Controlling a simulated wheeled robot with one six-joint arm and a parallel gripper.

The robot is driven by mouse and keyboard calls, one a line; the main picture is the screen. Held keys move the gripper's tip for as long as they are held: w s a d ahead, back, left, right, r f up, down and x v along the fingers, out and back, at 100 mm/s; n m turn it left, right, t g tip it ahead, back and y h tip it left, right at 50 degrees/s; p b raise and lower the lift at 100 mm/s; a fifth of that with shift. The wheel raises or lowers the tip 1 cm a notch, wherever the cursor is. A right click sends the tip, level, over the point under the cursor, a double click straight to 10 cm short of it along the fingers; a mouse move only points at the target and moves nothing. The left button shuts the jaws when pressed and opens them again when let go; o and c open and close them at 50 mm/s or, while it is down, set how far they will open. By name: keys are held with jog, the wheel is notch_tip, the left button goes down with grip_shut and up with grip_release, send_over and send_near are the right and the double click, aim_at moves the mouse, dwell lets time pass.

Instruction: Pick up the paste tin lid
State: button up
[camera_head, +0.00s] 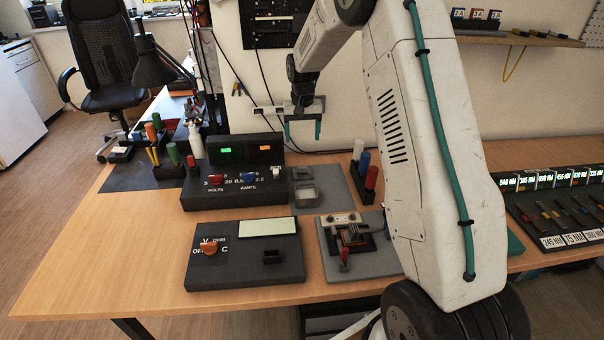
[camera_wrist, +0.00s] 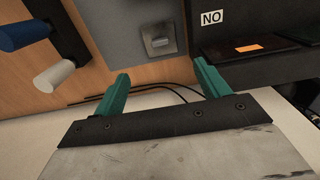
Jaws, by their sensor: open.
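A small square grey piece with a raised pale tab (camera_wrist: 159,41), which looks like the paste tin lid, lies on a grey mat (camera_wrist: 108,28) in the wrist view. In the head view it seems to be the flat grey piece (camera_head: 302,173) behind a shallow open square tin (camera_head: 304,194), on the same mat (camera_head: 334,201). My gripper (camera_head: 302,133) hangs above and behind the mat, near the wall. Its teal fingers also show in the wrist view (camera_wrist: 160,84), wide apart with nothing between them. The lid lies beyond the fingertips, untouched.
The power supply (camera_head: 232,180) stands close left of the lid. A rack with white, blue and red cylinders (camera_head: 364,178) stands right. A meter box (camera_head: 245,270) and a grey fixture board (camera_head: 338,273) are in front. Cables run along the wall behind.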

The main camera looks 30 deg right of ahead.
aim_at(302, 167)
notch_tip(302, 167, down, 14)
jog(key=shift+r, duration=0.15)
jog(key=c, duration=0.8)
